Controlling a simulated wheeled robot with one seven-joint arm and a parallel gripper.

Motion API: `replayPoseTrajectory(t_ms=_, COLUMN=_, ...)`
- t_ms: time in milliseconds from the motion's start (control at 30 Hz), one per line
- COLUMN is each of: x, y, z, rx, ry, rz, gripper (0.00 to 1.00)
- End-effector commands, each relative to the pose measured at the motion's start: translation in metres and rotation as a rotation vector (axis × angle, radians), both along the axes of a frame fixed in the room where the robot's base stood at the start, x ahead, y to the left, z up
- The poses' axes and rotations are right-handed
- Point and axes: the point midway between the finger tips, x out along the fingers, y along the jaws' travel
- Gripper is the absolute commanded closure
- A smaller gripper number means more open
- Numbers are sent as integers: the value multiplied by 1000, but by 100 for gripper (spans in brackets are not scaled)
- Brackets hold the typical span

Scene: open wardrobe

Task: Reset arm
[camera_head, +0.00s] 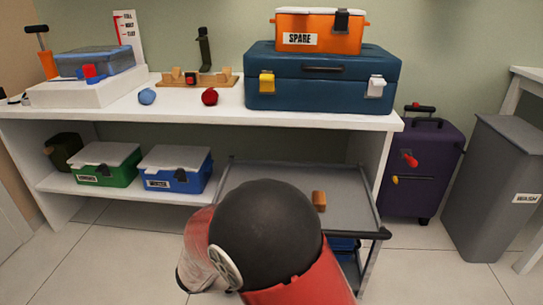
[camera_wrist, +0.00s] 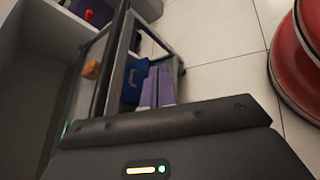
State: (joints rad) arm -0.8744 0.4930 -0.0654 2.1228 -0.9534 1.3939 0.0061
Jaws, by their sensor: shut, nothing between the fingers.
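My arm, red with a dark round joint, fills the bottom middle of the head view, and my gripper is hidden behind it there. In the wrist view my gripper (camera_wrist: 168,122) shows as a dark bar with bolts across the lower part, shut and empty. Beyond it is the grey cart (camera_head: 338,193), which also shows tilted in the wrist view. An orange-brown block (camera_head: 319,200) lies on the cart's top; it also shows in the wrist view (camera_wrist: 91,69).
A white shelf unit (camera_head: 190,109) holds a blue toolbox (camera_head: 320,90), an orange box (camera_head: 335,42), green (camera_head: 105,165) and blue (camera_head: 174,170) boxes. A purple suitcase (camera_head: 420,165) and grey bin (camera_head: 495,190) stand right. Tiled floor at left front is clear.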

Motion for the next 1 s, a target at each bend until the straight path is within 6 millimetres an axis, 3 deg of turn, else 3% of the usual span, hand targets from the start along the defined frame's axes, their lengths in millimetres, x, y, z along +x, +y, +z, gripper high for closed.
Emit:
replayPoseTrajectory(t_ms=33, x=-5, y=-21, z=20, rx=92, ry=-16, rz=-89, gripper=100)
replayPoseTrajectory(t_ms=200, x=-33, y=-70, z=60, rx=397, ry=-84, rz=-355, gripper=100)
replayPoseTrajectory(t_ms=400, x=-70, y=-106, z=103, rx=756, ry=-237, rz=-623, gripper=100)
replayPoseTrajectory(t_ms=700, x=-117, y=-127, z=164, rx=1250, ry=-587, rz=-897, gripper=100)
replayPoseTrajectory(t_ms=1000, x=-133, y=-130, z=191, rx=1465, ry=-793, rz=-967, gripper=100)
